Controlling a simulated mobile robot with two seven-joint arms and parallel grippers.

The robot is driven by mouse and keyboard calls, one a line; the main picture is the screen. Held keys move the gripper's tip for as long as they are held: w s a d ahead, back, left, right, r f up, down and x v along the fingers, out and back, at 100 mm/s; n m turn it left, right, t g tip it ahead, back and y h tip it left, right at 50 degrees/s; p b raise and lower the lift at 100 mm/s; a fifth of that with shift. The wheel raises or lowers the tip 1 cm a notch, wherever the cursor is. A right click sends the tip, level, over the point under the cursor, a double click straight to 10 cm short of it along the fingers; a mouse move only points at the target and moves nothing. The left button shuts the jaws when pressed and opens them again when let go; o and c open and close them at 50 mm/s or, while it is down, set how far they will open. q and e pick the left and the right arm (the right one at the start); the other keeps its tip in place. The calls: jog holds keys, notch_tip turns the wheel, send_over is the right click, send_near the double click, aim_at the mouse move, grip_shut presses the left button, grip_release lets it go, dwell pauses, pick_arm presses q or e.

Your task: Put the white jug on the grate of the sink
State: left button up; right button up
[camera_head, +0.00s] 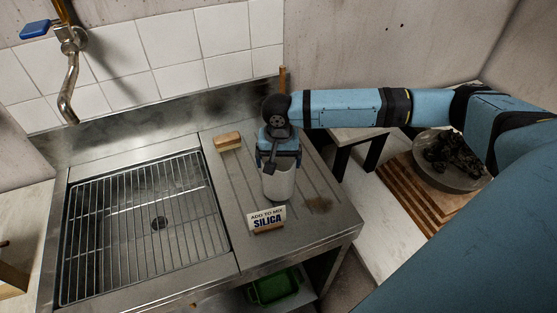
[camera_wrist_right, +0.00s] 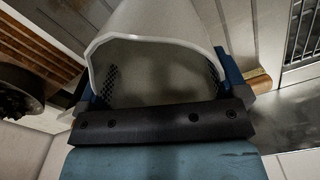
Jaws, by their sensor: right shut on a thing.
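The white jug (camera_head: 279,182) stands upright on or just above the ribbed drainboard, right of the sink; I cannot tell if it touches. My right gripper (camera_head: 279,150) is shut on the jug's upper part from above. In the right wrist view the jug's open rim (camera_wrist_right: 155,45) shows between the fingers of my right gripper (camera_wrist_right: 155,90). The sink's wire grate (camera_head: 130,225) lies over the basin at the left, and is empty. My left gripper is not in view.
A faucet (camera_head: 69,85) hangs over the sink's back. A bowl of dark lumps (camera_head: 447,177) sits at the right.

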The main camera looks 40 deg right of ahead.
jog(key=shift+f, duration=0.3)
